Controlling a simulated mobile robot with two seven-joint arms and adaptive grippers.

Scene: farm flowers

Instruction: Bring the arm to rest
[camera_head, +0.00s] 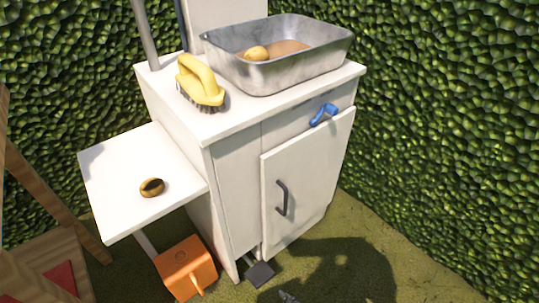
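Neither of my grippers shows clearly in the head view. A small grey piece (288,297) shows at the bottom edge, cut off by the frame, and I cannot tell what it is. A dark shadow lies on the grass in front of the cabinet.
A white cabinet (232,200) carries a metal basin (290,72) with a potato (256,53) in brown water, and a yellow brush (200,80). A brown ring-shaped thing (152,187) lies on the side shelf (115,165). An orange container (185,268) is below. Hedges stand behind.

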